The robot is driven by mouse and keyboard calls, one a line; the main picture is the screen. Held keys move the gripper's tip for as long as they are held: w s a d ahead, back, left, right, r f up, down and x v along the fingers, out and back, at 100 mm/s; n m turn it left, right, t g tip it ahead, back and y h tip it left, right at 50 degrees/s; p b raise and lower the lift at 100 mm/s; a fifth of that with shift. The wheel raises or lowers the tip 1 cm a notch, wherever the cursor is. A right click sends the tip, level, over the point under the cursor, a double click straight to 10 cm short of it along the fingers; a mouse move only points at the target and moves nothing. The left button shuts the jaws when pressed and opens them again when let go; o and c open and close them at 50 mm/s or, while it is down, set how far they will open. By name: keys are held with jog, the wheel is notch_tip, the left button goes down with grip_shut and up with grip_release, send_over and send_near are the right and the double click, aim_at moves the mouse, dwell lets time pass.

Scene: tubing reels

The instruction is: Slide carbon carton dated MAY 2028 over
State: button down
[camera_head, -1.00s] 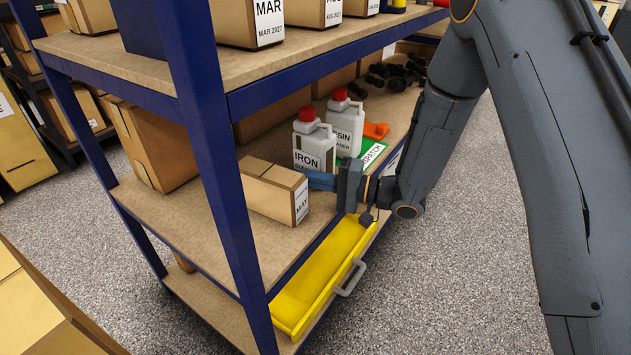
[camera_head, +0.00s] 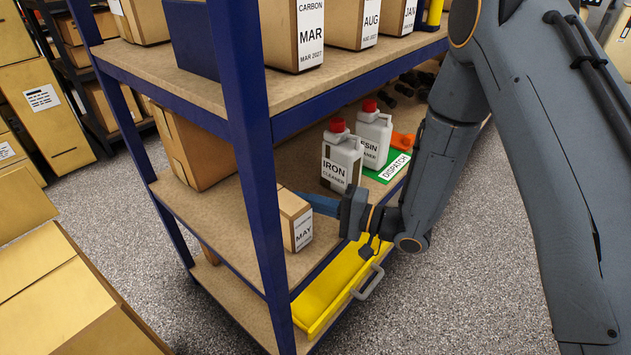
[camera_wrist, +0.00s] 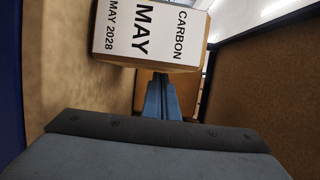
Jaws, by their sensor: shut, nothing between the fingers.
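The carbon carton dated MAY 2028 (camera_head: 295,216) sits on the middle shelf beside the blue front post, which hides its left part. In the wrist view its label (camera_wrist: 150,32) reads CARBON, MAY, MAY 2028. My gripper (camera_head: 318,203) is shut and empty, its blue fingers on the right side of the carton, between it and the bottles. In the wrist view the fingers (camera_wrist: 161,98) reach along the carton's side, close to it; I cannot tell whether they touch. A green DISPATCH mat (camera_head: 385,172) lies farther right on the same shelf.
The IRON cleaner bottle (camera_head: 341,158) and the resin cleaner bottle (camera_head: 373,137) stand behind my gripper. An orange item (camera_head: 403,140) lies by the mat. A yellow drawer (camera_head: 335,285) sticks out below. A large carton (camera_head: 190,150) stands at the shelf's far left.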

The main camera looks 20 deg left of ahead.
jog(key=s, duration=0.2)
jog(key=s+a+p, duration=0.1)
jog(key=s, duration=0.1)
jog(key=shift+s+a+p, duration=0.1)
jog(key=shift+a+p, duration=0.1)
jog(key=shift+p, duration=0.1)
jog(key=shift+d, duration=0.1)
